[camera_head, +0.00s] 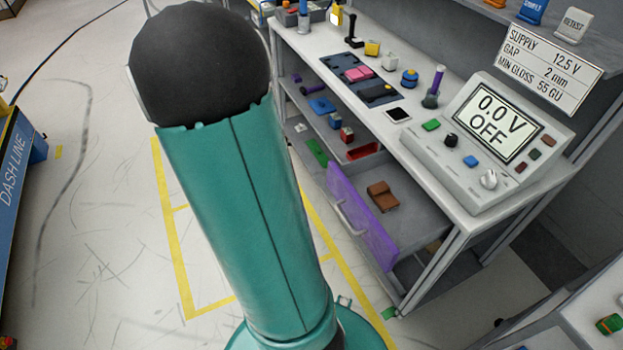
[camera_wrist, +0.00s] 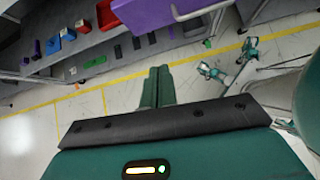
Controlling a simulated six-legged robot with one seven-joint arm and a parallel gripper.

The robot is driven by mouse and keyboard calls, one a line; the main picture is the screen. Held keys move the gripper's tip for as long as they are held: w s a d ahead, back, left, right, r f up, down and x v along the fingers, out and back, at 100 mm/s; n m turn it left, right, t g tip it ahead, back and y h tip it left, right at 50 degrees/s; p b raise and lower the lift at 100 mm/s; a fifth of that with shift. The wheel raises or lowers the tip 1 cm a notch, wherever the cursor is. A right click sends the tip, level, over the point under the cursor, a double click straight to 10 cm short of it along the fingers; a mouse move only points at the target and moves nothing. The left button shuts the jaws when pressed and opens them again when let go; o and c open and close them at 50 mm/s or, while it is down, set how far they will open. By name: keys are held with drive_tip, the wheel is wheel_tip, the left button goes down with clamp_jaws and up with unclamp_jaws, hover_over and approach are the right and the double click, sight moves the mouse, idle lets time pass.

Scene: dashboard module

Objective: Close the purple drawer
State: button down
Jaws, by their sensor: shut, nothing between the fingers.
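The purple drawer (camera_head: 362,222) stands pulled out under the workbench in the head view. Its purple front carries a pale bar handle (camera_head: 356,220), and its grey interior is open to view. A brown block (camera_head: 383,196) lies inside it. In the wrist view the purple front (camera_wrist: 155,12) shows at the top edge, with its handle (camera_wrist: 202,11) beside it. My gripper (camera_wrist: 159,70) has its two green fingers together and empty, apart from the drawer front and below it in the wrist picture. The head view does not show the gripper; my arm covers the middle of that view.
The workbench (camera_head: 455,193) holds a power supply (camera_head: 487,137) reading 0.0 V OFF and several small parts. Open shelves left of the drawer hold coloured blocks and a red tray (camera_head: 363,151). Floor with yellow lines (camera_head: 172,230) is clear in front. A blue cart (camera_head: 22,165) stands far left.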

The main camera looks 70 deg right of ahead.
wheel_tip(320, 180, down, 2)
drive_tip(key=s+d+n, duration=0.1)
drive_tip(key=s+d, duration=0.1)
approach(338, 194)
wheel_tip(338, 194, down, 4)
drive_tip(key=shift+s+d+f+g, duration=0.1)
drive_tip(key=shift+s+d+g, duration=0.2)
drive_tip(key=shift+s+d, duration=0.95)
drive_tip(key=shift+d, duration=0.3)
